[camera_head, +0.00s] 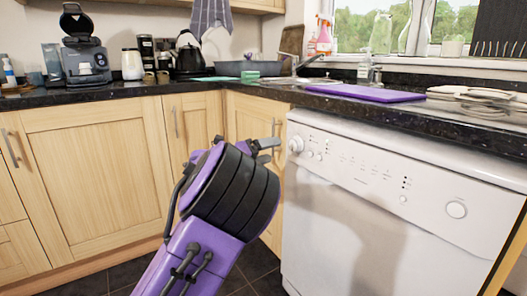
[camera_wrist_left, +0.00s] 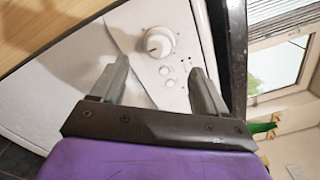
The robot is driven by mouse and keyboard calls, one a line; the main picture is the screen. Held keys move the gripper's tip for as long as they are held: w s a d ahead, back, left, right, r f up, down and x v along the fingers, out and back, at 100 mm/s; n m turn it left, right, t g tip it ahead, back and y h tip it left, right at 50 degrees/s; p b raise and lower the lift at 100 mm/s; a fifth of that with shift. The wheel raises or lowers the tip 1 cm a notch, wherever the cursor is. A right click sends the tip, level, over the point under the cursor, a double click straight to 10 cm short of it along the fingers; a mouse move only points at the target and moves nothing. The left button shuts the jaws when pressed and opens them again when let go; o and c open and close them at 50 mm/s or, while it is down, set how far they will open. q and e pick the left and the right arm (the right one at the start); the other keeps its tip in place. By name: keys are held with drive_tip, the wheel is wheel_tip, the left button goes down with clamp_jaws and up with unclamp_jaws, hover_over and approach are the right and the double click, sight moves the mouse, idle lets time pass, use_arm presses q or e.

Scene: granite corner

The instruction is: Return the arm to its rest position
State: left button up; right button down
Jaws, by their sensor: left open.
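My left arm, purple with black bands, rises from the bottom of the head view. Its gripper (camera_head: 268,147) is partly hidden behind the wrist, in front of the cabinet corner and just left of the dishwasher (camera_head: 385,215). In the left wrist view, the two grey fingers of the left gripper (camera_wrist_left: 157,88) stand apart with nothing between them. The dishwasher's white front and round knob (camera_wrist_left: 160,42) lie beyond the fingers. I cannot tell whether a finger touches it. My right gripper is in neither view.
A dark granite counter (camera_head: 120,92) runs above wooden cabinets (camera_head: 95,180). On it are a coffee machine (camera_head: 84,62), a kettle (camera_head: 188,56), a dark tray (camera_head: 236,68) and a purple board (camera_head: 365,93). Dark floor tiles (camera_head: 262,258) show between the arm and dishwasher.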

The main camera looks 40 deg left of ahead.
use_arm(q)
drive_tip(key=shift+v, duration=1.1)
